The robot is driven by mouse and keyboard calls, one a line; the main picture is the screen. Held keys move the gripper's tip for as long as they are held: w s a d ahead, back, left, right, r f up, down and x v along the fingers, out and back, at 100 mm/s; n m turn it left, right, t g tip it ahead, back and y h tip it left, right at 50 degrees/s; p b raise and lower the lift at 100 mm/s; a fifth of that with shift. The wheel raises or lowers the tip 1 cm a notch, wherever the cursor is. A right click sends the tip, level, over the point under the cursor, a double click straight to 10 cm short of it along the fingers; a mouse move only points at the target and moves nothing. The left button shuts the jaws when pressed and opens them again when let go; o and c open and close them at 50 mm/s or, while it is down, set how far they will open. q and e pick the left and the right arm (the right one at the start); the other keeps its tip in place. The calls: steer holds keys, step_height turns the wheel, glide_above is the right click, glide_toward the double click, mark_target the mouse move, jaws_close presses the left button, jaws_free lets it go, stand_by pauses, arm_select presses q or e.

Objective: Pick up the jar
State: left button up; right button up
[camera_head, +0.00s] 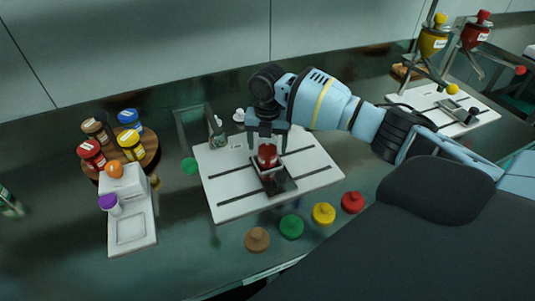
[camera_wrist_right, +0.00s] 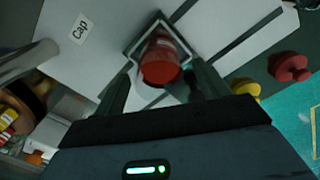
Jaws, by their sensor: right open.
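A red jar (camera_head: 267,155) stands in a small square frame (camera_head: 289,186) on a white board with dark slots. My right gripper (camera_head: 268,136) is over the jar from above, with its fingers pointing down. In the right wrist view the red jar (camera_wrist_right: 162,65) shows between the two open fingers of my right gripper (camera_wrist_right: 163,78). Whether either finger touches the jar I cannot tell. The lower part of the jar is hidden. My left gripper is not in view.
A round wooden rack (camera_head: 150,153) holds several coloured jars at the left. Loose caps lie in front of the board (camera_head: 228,210). Yellow (camera_head: 433,40) and red (camera_head: 474,36) hoppers stand back right.

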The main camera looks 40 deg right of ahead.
step_height(320, 180, down, 3)
steer(key=shift+f, duration=0.2)
steer(key=c, duration=1.1)
step_height(320, 180, up, 10)
steer(key=shift+r, duration=0.1)
steer(key=shift+c, duration=0.2)
